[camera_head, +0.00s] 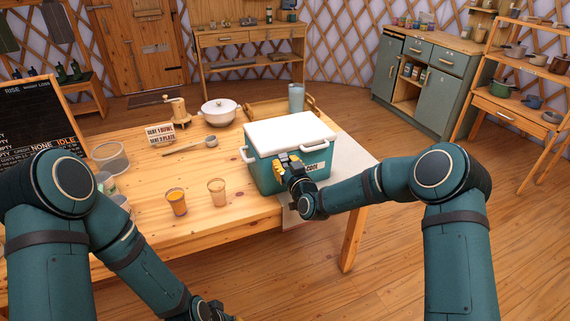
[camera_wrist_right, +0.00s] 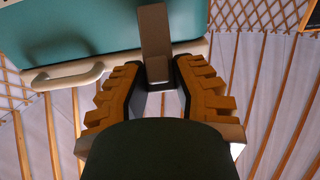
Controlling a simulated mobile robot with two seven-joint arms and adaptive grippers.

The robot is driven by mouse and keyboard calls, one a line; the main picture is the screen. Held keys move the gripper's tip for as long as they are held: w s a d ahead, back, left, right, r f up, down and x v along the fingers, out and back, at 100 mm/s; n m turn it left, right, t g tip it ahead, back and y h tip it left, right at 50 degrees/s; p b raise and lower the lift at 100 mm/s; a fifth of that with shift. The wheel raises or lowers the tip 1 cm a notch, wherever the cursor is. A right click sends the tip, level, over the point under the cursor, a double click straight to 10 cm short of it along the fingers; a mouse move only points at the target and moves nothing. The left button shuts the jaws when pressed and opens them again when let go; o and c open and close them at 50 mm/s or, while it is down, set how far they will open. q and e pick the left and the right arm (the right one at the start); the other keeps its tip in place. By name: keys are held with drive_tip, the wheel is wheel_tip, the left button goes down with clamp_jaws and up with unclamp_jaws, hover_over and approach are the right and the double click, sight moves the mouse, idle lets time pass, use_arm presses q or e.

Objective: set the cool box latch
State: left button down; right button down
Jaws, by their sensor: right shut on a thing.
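The cool box (camera_head: 268,172) is teal with a white lid (camera_head: 290,130), and stands on the wooden table with its lid down. My right gripper (camera_head: 289,166) is at its front face, just below the lid rim. In the right wrist view, a grey-brown strap-like latch (camera_wrist_right: 155,35) runs over the teal wall and pale rim, and its end sits between the yellow-brown fingers of my right gripper (camera_wrist_right: 160,78), which is shut on it. In the head view the gripper hides the latch. My left gripper (camera_head: 225,316) is mostly cut off at the bottom edge.
A blue-grey cup (camera_head: 296,98) stands behind the box. The table's right edge is close by.

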sight(283, 154)
drive_tip(key=shift+w+r+p, duration=0.15)
drive_tip(key=shift+r+p, duration=0.15)
drive_tip(key=w+g+p, duration=0.1)
drive_tip(key=g+p, duration=0.1)
drive_tip(key=r+g+h+p, duration=0.1)
drive_tip(key=g+p, duration=0.1)
drive_tip(key=p, duration=0.1)
drive_tip(key=shift+w+a+r+h, duration=0.2)
drive_tip(key=shift+w+a+h, duration=0.1)
drive_tip(key=shift+w+a, duration=0.1)
drive_tip(key=shift+w+f+g+p, duration=0.15)
drive_tip(key=shift+w+g+p, duration=0.15)
drive_tip(key=shift+g+p, duration=0.35)
drive_tip(key=shift+f, duration=0.1)
drive_tip(key=c, duration=0.9)
unclamp_jaws()
drive_tip(key=shift+s, duration=0.1)
